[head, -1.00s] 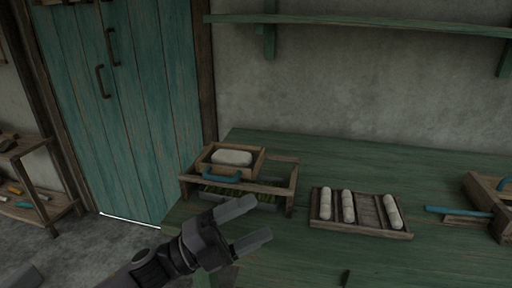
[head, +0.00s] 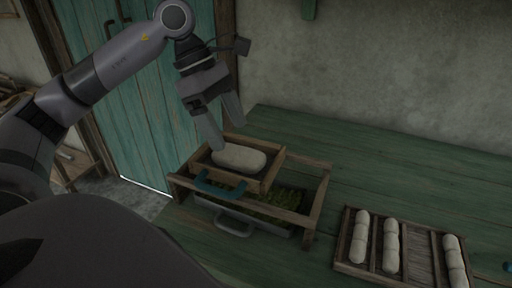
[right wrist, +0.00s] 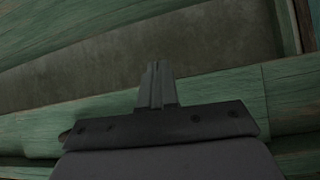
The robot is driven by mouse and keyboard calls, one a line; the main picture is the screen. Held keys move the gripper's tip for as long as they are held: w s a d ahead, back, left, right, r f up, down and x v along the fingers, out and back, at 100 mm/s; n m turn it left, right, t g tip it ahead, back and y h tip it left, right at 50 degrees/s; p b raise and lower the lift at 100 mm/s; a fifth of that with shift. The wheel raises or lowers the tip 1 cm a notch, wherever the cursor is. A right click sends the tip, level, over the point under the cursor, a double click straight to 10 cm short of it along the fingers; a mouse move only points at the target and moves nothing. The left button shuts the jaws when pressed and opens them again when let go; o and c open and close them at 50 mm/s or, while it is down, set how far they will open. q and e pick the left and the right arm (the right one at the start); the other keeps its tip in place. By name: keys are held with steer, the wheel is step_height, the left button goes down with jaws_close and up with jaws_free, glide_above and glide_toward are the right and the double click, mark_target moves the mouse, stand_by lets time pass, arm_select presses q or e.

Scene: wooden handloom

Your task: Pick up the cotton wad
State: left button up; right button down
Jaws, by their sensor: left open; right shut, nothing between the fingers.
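The cotton wad (head: 239,158) is a pale, rounded oblong. It lies in a small wooden drawer box (head: 275,172) with a blue handle, on top of a wooden frame on the green table. My left gripper (head: 226,136) is open and points down, with its fingertips just above and behind the wad's left part. Nothing is between its fingers. My right gripper (right wrist: 157,85) shows in the right wrist view with its fingers together and empty, away from the wad.
Below the box, a metal tray (head: 233,228) with green stuff sits inside the wooden frame (head: 318,200). A compartmented wooden tray (head: 345,262) with several pale rolls lies to the right. The green table (head: 400,160) is clear behind them.

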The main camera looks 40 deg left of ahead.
mark_target(243, 154)
arm_select(q)
steer(key=shift+w+a, duration=0.1)
steer(key=shift+a, duration=0.25)
steer(key=shift+f, duration=0.35)
steer(key=x, duration=0.6)
steer(key=shift+w+d+b, duration=0.25)
steer(key=shift+d+b, duration=0.05)
steer(key=shift+d, duration=0.1)
steer(key=shift+r, duration=0.1)
steer(key=c, duration=0.9)
